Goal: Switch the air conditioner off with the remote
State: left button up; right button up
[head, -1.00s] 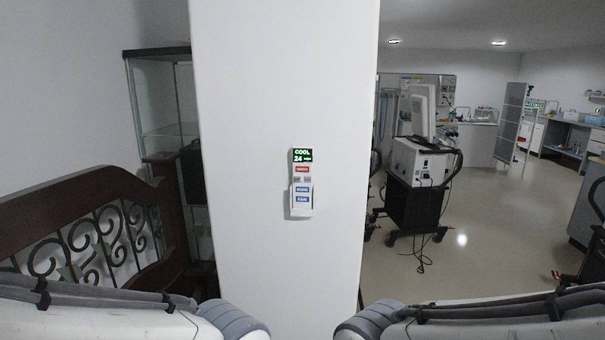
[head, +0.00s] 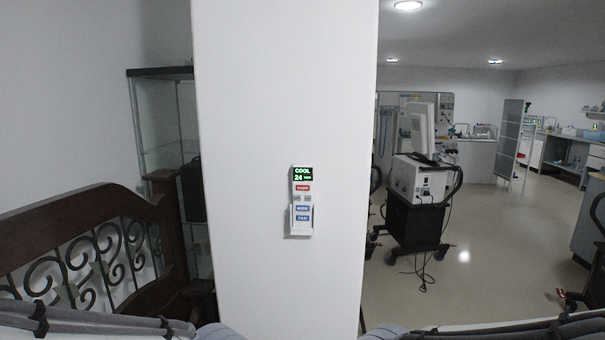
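The remote (head: 302,188) sits upright in a white holder (head: 301,232) on the front face of a white pillar (head: 285,110). Its green-lit display (head: 303,174) reads COOL and 24. A red button (head: 302,188) is below the display, then small grey buttons, then blue buttons lower down, one marked MODE and one FAN. The air conditioner is not in view. Parts of my two arms show at the bottom left and bottom right edges. Neither gripper is in view.
A dark wooden bench or bed frame with iron scrolls (head: 90,250) and a glass cabinet (head: 160,120) stand left of the pillar. A wheeled ventilator cart (head: 415,215) stands to the right. Open floor (head: 470,240) lies beyond, with lab counters at the back.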

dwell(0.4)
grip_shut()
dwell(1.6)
